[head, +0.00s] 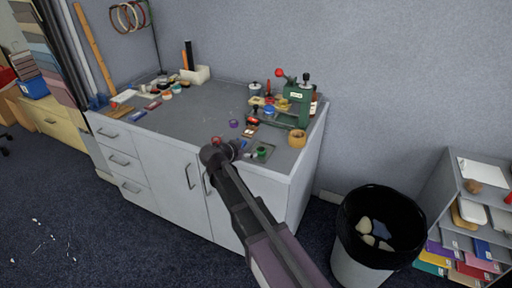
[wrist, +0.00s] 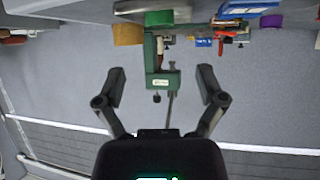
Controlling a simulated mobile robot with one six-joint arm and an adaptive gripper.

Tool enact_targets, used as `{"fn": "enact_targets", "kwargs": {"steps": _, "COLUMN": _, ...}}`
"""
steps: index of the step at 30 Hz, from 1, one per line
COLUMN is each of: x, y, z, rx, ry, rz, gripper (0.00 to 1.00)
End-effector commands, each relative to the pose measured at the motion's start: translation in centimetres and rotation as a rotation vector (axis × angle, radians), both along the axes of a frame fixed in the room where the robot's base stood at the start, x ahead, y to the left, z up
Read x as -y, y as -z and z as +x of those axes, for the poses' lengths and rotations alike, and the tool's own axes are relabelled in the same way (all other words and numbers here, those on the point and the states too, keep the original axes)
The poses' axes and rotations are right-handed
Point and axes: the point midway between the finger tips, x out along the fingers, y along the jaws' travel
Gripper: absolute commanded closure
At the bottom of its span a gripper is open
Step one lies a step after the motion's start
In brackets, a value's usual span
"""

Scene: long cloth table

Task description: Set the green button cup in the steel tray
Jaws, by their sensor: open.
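The small green button cup (head: 262,151) is near the front edge of the grey worktop. A small dark grey square tray (head: 271,146), which looks like the steel tray, lies right around or under it; I cannot tell whether the cup rests on its floor. In the wrist view the green cup (wrist: 160,18) shows at the top, by a grey tray rim (wrist: 124,8). My gripper (head: 246,152) is just left of the cup in the head view, partly hidden by my arm. In the wrist view my gripper (wrist: 161,75) is open, with nothing between its fingers.
A green press (head: 297,103) stands behind the cup. A yellow tape roll (head: 297,138) is to its right and a purple roll (head: 234,123) to its left. Small coloured items crowd the worktop (head: 190,118) around them. A black-lined bin (head: 352,232) stands on the floor at right.

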Motion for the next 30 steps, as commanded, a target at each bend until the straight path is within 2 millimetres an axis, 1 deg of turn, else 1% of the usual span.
{"fn": "enact_targets", "kwargs": {"steps": 1, "x": -0.2, "y": -0.6, "z": -0.6, "rx": 0.000, "ry": 0.000, "rz": -0.001, "gripper": 0.11}}
{"fn": "enact_targets", "kwargs": {"steps": 3, "x": -0.6, "y": -0.8, "z": -1.0, "rx": 0.000, "ry": -0.001, "rz": 0.000, "gripper": 0.11}}
{"fn": "enact_targets", "kwargs": {"steps": 9, "x": -1.1, "y": -1.1, "z": -1.7, "rx": 0.000, "ry": 0.000, "rz": -0.001, "gripper": 0.11}}
{"fn": "enact_targets", "kwargs": {"steps": 30, "x": -1.1, "y": -1.1, "z": -1.7, "rx": 0.000, "ry": 0.000, "rz": 0.000, "gripper": 0.11}}
